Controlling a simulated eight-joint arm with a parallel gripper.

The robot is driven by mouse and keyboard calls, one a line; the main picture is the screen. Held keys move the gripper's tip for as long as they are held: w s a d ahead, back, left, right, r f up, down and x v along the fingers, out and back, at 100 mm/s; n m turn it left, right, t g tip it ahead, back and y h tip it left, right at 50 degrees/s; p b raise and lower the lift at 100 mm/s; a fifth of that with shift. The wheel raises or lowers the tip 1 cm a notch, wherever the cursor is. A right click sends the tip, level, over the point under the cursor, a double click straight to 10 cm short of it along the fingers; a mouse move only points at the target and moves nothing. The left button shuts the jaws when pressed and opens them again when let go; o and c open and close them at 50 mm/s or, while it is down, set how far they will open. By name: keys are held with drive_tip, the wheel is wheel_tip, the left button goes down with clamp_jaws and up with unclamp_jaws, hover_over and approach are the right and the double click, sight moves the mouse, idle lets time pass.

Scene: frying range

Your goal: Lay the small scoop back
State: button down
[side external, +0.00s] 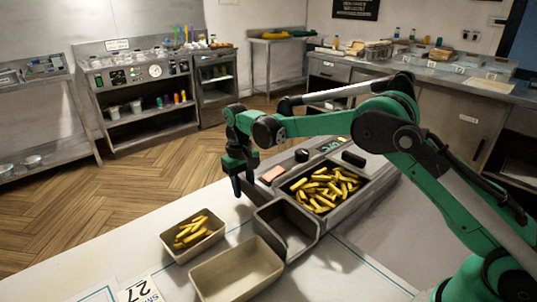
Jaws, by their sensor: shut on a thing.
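My gripper (238,187) points down, beyond the left end of the grey fry station (345,203), above the counter's far edge. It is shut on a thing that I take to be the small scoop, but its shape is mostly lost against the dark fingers. A grey bin full of yellow fries makes up the right part of the station. An empty grey compartment (290,222) joins it at the left. I cannot clearly make out a resting place for the scoop.
A beige tub (192,240) with a few fries and an empty beige tub (238,272) stand left of the station. A sign marked 27 (142,291) lies at the front left. A pinkish block (272,174) sits by the station's far side. The right front counter is clear.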

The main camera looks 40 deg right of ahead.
drive_tip(key=shift+f, duration=0.15)
idle(0.5)
drive_tip(key=shift+c, duration=2.3)
unclamp_jaws()
drive_tip(key=shift+w+r, duration=0.15)
drive_tip(key=shift+r, duration=1.25)
drive_tip(key=shift+w+r, duration=0.1)
drive_tip(key=shift+r, duration=1.3)
